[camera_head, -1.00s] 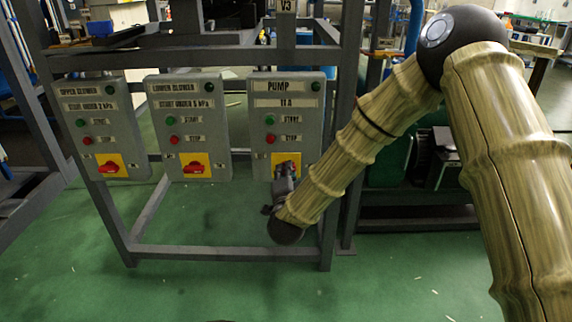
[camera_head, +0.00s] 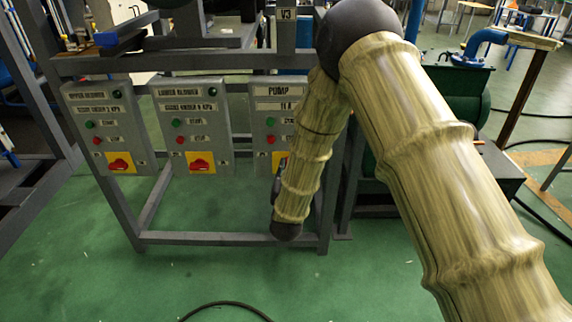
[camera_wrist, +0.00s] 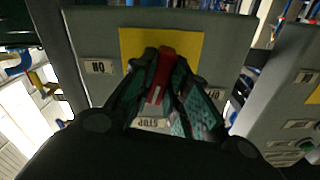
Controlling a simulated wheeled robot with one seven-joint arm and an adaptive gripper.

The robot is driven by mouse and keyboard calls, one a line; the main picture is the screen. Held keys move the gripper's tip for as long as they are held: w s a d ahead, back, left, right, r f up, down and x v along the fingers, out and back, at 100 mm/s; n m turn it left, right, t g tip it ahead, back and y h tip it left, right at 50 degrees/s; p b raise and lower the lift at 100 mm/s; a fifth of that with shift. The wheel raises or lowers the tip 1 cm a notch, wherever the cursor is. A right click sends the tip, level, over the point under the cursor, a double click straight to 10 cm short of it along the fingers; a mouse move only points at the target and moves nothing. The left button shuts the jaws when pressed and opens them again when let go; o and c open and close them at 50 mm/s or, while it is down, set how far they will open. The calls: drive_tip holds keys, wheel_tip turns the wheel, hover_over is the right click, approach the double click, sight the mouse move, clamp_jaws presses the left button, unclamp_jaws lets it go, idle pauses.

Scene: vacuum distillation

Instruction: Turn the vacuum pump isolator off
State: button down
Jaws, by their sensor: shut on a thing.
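The pump control box (camera_head: 263,108), labelled PUMP, hangs on the right of the frame rail, partly hidden behind my arm in the head view. Its isolator has a red handle (camera_wrist: 162,78) on a yellow plate (camera_wrist: 205,52), seen in the wrist view between ON and partly hidden OFF labels. My gripper (camera_wrist: 163,72) is shut on the red handle, one finger on each side. The handle stands roughly upright in the wrist picture, slightly tilted.
Two similar boxes hang to the left: the lower blower box (camera_head: 192,125) and the upper blower box (camera_head: 109,127), each with a red handle on yellow. A grey metal frame (camera_head: 215,238) carries them. Green floor (camera_head: 130,285) lies open in front, with a black cable (camera_head: 225,304).

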drive_tip(key=shift+n+p, duration=0.65)
drive_tip(key=shift+n, duration=0.65)
drive_tip(key=c, duration=1.4)
unclamp_jaws()
drive_tip(key=s, duration=1.2)
